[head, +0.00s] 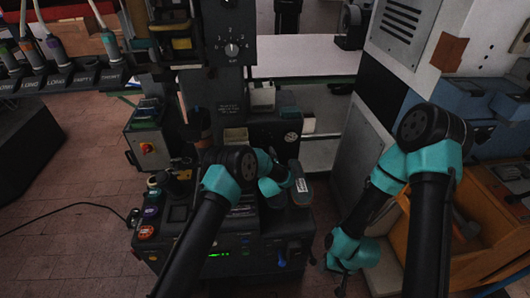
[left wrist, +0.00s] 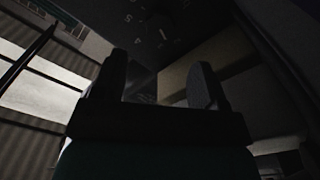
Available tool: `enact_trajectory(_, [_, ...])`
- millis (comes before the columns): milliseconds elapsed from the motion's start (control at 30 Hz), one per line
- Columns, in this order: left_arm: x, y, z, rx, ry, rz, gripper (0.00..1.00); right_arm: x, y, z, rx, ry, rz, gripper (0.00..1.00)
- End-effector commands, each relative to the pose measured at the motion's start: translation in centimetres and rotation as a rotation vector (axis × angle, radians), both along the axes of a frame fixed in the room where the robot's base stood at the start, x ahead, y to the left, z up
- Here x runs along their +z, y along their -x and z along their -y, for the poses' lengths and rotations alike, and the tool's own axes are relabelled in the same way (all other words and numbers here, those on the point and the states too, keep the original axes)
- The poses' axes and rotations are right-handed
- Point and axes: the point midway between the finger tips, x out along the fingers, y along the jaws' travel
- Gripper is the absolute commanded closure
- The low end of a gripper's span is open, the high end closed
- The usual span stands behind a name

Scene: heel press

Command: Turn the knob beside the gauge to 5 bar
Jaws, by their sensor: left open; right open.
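The knob (head: 232,49) is a small dark dial with a pale mark, set in a ring of white numbers on the dark upright panel. I cannot read its exact setting. The numbered dial face also shows dimly at the top of the left wrist view (left wrist: 163,32), beyond the fingers. My left gripper (left wrist: 160,85) is open and empty, apart from the knob. In the head view it is mostly hidden by my left arm. My right gripper (head: 343,284) hangs low at the right, open and far from the knob. A round white-faced disc (head: 291,138) sits lower on the machine; I cannot tell if it is the gauge.
A red button (head: 147,232) and other controls line the lower console. A grey cabinet (head: 362,165) stands at the right, with an orange bin (head: 412,245) near it.

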Motion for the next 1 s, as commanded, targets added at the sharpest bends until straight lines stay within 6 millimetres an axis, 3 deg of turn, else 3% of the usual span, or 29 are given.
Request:
enact_trajectory(400, [0.0, 7.8, 0.8, 0.001, 0.377, 0.034, 0.34, 0.0, 0.0, 0.0, 0.000, 0.000, 0.000, 0.58])
enact_trajectory(500, [0.0, 8.9, 0.7, 0.001, 0.429, 0.040, 0.34, 0.0, 0.0, 0.0, 0.000, 0.000, 0.000, 0.58])
enact_trajectory(1000, [0.0, 8.4, 0.6, 0.003, 0.442, 0.043, 0.34, 0.0, 0.0, 0.0, 0.000, 0.000, 0.000, 0.58])
